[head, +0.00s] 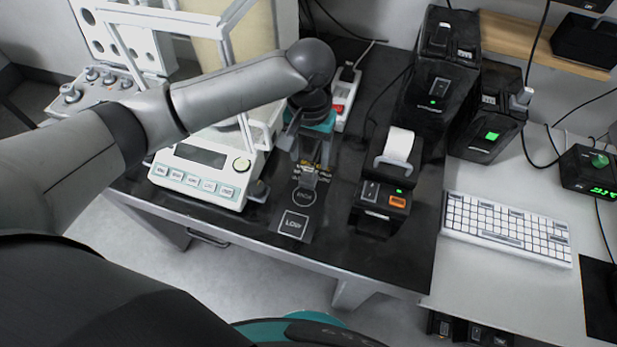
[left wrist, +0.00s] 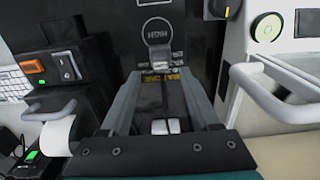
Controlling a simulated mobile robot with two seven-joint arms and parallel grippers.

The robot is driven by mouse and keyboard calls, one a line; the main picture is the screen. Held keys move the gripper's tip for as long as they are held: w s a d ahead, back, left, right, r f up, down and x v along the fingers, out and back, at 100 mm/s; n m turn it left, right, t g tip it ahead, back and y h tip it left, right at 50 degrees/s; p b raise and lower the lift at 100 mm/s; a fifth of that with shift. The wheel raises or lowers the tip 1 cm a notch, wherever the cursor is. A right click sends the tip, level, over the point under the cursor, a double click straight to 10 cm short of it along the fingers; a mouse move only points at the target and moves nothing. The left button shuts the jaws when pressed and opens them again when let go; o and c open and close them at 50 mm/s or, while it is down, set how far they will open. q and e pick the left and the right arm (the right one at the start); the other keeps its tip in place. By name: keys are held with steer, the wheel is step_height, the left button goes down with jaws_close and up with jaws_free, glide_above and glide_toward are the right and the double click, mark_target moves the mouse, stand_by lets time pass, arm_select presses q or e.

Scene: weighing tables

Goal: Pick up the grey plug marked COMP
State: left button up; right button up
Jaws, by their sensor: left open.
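My left gripper (head: 308,172) points down over the black table in the head view, between the balance and the label printer. Its two fingers are apart in the left wrist view (left wrist: 160,80). A small grey piece (left wrist: 159,42) shows just past the fingertips there; it looks like a plug, and a small grey block (head: 308,178) shows at the same spot in the head view. I cannot read COMP on it. Two pale pieces (left wrist: 166,126) show deeper between the fingers, and I cannot tell what they are. My right gripper is not in view.
A white balance (head: 205,176) stands left of the gripper and a label printer (head: 385,185) right of it. A power strip (head: 345,98) lies behind. A square LOW mark (head: 293,224) is at the table's front. A keyboard (head: 505,228) lies on the white table.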

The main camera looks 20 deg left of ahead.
mark_target(308, 169)
arm_select(q)
steer(key=shift+f, duration=0.3)
step_height(308, 169, down, 5)
steer(key=shift+s+a+b, duration=0.1)
steer(key=shift+s+b, duration=0.05)
steer(key=shift+b, duration=0.75)
steer(key=shift+c, duration=0.2)
steer(key=shift+r, duration=0.1)
jaws_close()
